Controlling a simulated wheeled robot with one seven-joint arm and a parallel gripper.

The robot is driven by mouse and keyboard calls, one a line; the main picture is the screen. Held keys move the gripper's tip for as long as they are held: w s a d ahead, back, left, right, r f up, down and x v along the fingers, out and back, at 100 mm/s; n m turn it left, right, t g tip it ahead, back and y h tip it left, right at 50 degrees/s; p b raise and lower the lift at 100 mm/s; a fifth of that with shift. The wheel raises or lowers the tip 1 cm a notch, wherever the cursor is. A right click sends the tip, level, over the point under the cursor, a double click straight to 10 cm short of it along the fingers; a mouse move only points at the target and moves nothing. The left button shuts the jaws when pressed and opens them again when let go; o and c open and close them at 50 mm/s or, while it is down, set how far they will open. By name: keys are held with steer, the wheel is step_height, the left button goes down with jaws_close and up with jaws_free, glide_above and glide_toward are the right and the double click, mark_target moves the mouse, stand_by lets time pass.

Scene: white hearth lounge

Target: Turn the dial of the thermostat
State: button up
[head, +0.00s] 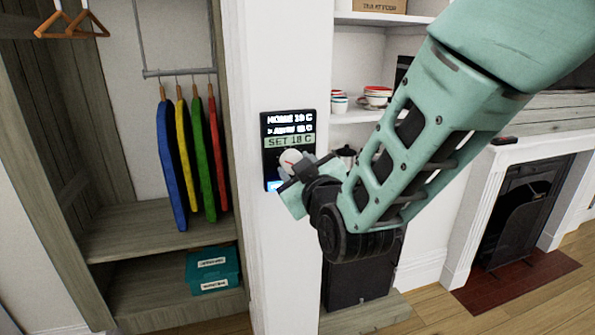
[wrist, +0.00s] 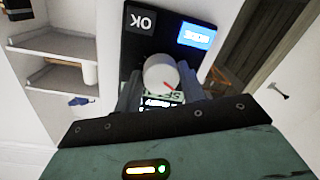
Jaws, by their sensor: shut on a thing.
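The thermostat (head: 289,122) is a black panel on the white wall post, with a screen of white text and a line reading "SET 18 C". In the wrist view the thermostat (wrist: 208,62) appears upside down, with an OK button and a blue button. There my gripper (wrist: 162,88) has a finger on each side of the dial (wrist: 160,72) and is shut on it.
An open wardrobe with coloured hanging items (head: 190,150) and a teal box (head: 213,270) stands to the left. Shelves with bowls (head: 376,95) are behind my arm to the right. A fireplace (head: 510,210) is farther right.

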steer(key=shift+n, duration=1)
steer(key=o, duration=1)
steer(key=shift+s, duration=0.1)
steer(key=shift+b+v, duration=6)
steer(key=shift+v, duration=2.65)
steer(key=shift+a+r, duration=0.1)
